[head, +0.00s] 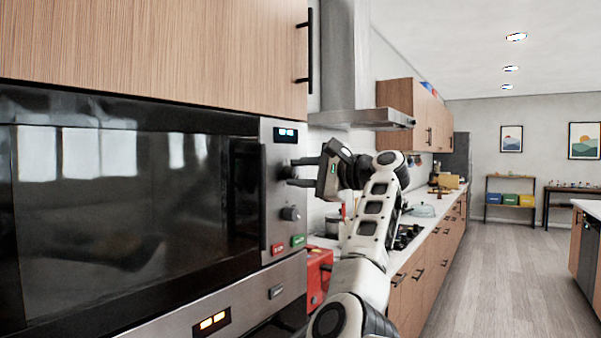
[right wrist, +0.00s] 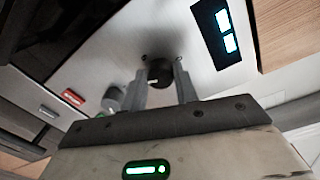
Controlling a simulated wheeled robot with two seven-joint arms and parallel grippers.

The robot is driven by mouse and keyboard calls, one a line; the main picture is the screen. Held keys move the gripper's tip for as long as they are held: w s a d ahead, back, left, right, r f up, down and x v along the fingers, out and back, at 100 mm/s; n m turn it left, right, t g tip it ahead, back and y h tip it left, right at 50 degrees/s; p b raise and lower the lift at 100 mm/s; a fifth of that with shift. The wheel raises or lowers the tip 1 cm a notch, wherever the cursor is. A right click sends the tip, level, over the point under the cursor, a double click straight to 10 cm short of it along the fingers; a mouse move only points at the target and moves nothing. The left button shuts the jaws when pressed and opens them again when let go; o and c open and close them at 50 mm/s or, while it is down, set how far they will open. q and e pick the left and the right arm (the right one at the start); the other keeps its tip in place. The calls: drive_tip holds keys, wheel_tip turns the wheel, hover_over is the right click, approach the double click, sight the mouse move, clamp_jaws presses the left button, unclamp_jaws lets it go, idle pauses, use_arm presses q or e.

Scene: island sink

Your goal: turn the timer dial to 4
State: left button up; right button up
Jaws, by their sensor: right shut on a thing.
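The microwave's steel control panel (head: 268,215) has two dark dials below a small lit display (head: 286,135). My right gripper (head: 292,172) reaches in from the right and is shut on the upper dial. In the right wrist view this upper dial (right wrist: 159,72) sits between the two grey fingers, with a small light mark on its face. The lower dial (head: 290,213) is free; it also shows in the right wrist view (right wrist: 113,99). Dial numbers and the digits on the display are too small or blurred to read. My left gripper is not in view.
A red button (head: 278,249) and a green button (head: 298,241) sit low on the panel. The long vertical door handle (head: 264,200) stands just left of the dials. A red appliance (head: 318,275) is on the counter below my right arm.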

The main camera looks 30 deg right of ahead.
drive_tip(key=o, duration=1)
drive_tip(key=shift+d, duration=0.1)
drive_tip(key=shift+c, duration=0.2)
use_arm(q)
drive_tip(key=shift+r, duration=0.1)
use_arm(e)
drive_tip(key=shift+s, duration=0.15)
drive_tip(key=shift+s+d+f, duration=0.1)
drive_tip(key=shift+s+d, duration=0.1)
drive_tip(key=shift+s, duration=0.1)
use_arm(q)
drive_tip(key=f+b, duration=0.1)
drive_tip(key=b, duration=0.1)
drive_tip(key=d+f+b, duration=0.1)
drive_tip(key=b, duration=0.2)
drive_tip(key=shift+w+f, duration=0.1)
use_arm(e)
drive_tip(key=v, duration=1.5)
